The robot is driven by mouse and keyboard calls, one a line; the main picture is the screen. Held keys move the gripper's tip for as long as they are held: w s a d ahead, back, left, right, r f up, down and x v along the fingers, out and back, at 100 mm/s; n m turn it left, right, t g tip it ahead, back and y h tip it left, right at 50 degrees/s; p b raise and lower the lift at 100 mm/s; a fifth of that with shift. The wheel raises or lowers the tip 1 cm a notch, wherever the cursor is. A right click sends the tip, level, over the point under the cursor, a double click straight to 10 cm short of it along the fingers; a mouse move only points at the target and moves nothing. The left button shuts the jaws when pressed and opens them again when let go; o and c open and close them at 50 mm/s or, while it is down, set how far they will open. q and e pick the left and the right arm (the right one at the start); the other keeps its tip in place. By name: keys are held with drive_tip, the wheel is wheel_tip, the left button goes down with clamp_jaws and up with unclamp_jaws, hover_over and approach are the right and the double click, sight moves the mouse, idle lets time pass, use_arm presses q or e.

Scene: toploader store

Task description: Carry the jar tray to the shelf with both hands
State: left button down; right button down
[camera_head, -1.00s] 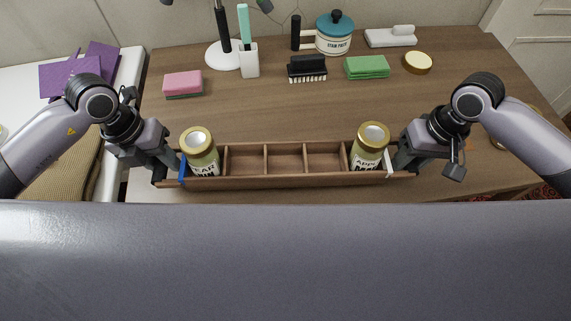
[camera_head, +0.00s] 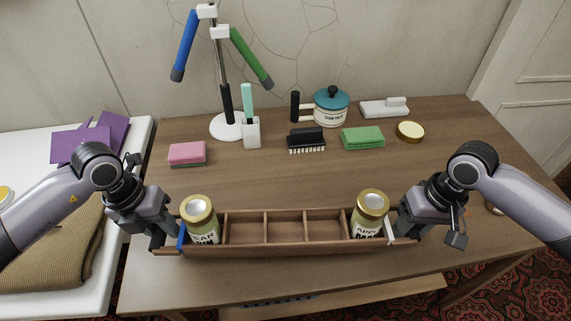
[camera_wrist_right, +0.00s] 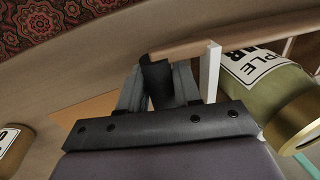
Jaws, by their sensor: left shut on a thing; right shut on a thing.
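The jar tray (camera_head: 285,249) is a long brown wooden tray with compartments, in the head view near the front edge of the table. A jar with a gold lid marked like "pear" (camera_head: 199,222) stands in its left end. A similar jar marked "apple" (camera_head: 369,215) stands in its right end. My left gripper (camera_head: 176,236) is shut on the tray's left end, beside a blue strip. My right gripper (camera_head: 394,228) is shut on the right end, beside a white strip; the right wrist view shows its fingers (camera_wrist_right: 160,85) on the rim. The shelf cannot be made out for certain.
A lower board (camera_head: 350,297) shows under the table's front.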

use_arm(q)
drive_tip(key=shift+r, duration=0.1)
use_arm(e)
drive_tip(key=shift+r, duration=0.1)
